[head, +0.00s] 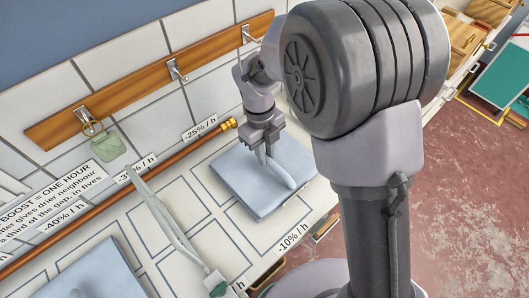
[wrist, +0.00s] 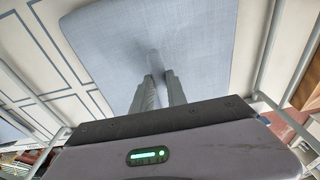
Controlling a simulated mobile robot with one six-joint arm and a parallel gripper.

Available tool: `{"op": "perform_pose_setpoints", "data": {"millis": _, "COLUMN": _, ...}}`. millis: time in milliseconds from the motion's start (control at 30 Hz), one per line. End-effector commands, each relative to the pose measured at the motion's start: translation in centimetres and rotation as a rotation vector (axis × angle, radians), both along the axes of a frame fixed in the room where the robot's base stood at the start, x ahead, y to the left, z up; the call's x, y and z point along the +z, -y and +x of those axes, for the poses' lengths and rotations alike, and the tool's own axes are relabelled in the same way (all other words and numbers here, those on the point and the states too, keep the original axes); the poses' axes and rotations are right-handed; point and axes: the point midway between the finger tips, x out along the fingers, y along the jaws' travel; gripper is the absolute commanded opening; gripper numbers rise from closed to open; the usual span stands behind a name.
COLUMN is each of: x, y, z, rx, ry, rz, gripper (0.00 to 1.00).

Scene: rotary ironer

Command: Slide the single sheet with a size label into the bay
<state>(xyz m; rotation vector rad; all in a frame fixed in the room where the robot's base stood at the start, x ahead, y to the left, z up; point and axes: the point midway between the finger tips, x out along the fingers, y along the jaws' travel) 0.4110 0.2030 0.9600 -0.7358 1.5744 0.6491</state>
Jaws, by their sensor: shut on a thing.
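A light blue folded sheet (head: 240,180) lies on or just above the pale counter in the head view; I cannot tell if it touches. It also fills the upper middle of the wrist view (wrist: 110,40). My gripper (head: 267,157) points down over it and is shut on its cloth, with a crease at the fingertips (wrist: 160,84). A second light blue sheet (head: 95,275) lies at the lower left of the head view. No size label shows on either sheet. Dark outlined rectangles (head: 190,203) mark the counter; I cannot tell which is the bay.
A copper pipe (head: 150,172) with a brass end runs along the counter's back. Hooks (head: 177,70) line the tiled wall; a green tag (head: 108,147) is below one.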

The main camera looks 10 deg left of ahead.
Motion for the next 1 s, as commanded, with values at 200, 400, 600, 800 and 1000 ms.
{"op": "perform_pose_setpoints", "data": {"millis": 200, "x": -0.3, "y": 0.0, "z": 0.0, "rx": 0.000, "ry": 0.001, "rz": 0.001, "gripper": 0.00}}
{"op": "perform_pose_setpoints", "data": {"millis": 400, "x": -0.5, "y": 0.0, "z": 0.0, "rx": 0.000, "ry": 0.001, "rz": 0.001, "gripper": 0.24}}
{"op": "perform_pose_setpoints", "data": {"millis": 600, "x": -0.5, "y": 0.0, "z": 0.0, "rx": 0.000, "ry": 0.001, "rz": 0.001, "gripper": 0.43}}
{"op": "perform_pose_setpoints", "data": {"millis": 800, "x": -0.4, "y": 0.0, "z": 0.0, "rx": 0.000, "ry": 0.000, "rz": 0.000, "gripper": 0.43}}
{"op": "perform_pose_setpoints", "data": {"millis": 1000, "x": 4.0, "y": -0.4, "z": 0.4, "rx": 0.000, "ry": 0.004, "rz": 0.002, "gripper": 0.43}}
